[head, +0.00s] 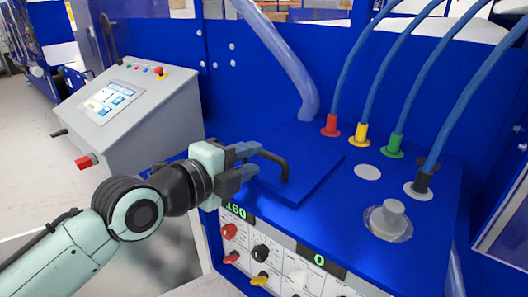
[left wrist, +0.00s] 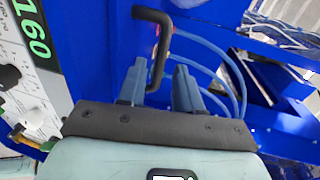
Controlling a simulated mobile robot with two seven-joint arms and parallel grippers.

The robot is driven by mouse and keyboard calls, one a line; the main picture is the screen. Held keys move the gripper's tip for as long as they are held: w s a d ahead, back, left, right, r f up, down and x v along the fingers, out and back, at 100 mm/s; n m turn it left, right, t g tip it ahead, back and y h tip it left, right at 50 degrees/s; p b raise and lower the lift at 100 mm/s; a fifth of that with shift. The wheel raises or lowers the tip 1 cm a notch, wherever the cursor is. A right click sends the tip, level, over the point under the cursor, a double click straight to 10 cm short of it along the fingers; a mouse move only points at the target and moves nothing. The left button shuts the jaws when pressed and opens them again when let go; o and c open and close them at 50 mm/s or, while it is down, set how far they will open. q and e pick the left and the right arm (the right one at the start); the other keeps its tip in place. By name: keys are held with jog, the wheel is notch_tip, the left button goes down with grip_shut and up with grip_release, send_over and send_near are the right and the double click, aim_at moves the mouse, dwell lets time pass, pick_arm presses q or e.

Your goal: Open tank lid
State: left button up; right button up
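The tank lid (head: 310,190) is a flat blue panel lying shut on the blue machine top. Its black bar handle (head: 274,158) stands up near the lid's left side. My left gripper (head: 256,160) is at the handle, coming in from the left. In the left wrist view the two fingers (left wrist: 160,66) are apart, and the handle (left wrist: 163,45) shows between their tips with gaps beside it. The fingers do not look closed on it. My right gripper is in neither view.
A clear hose (head: 285,60) rises behind the lid. Red, yellow, green and black hose fittings (head: 362,133) and a grey knob (head: 390,218) stand to the right. Knobs and displays (head: 275,250) line the front. A control console (head: 125,110) stands at left.

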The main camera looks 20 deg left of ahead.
aim_at(261, 154)
pick_arm(q)
jog(key=x, duration=0.5)
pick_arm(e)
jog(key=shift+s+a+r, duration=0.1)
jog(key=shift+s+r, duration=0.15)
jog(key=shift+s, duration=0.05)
pick_arm(q)
jog(key=shift+s, duration=0.1)
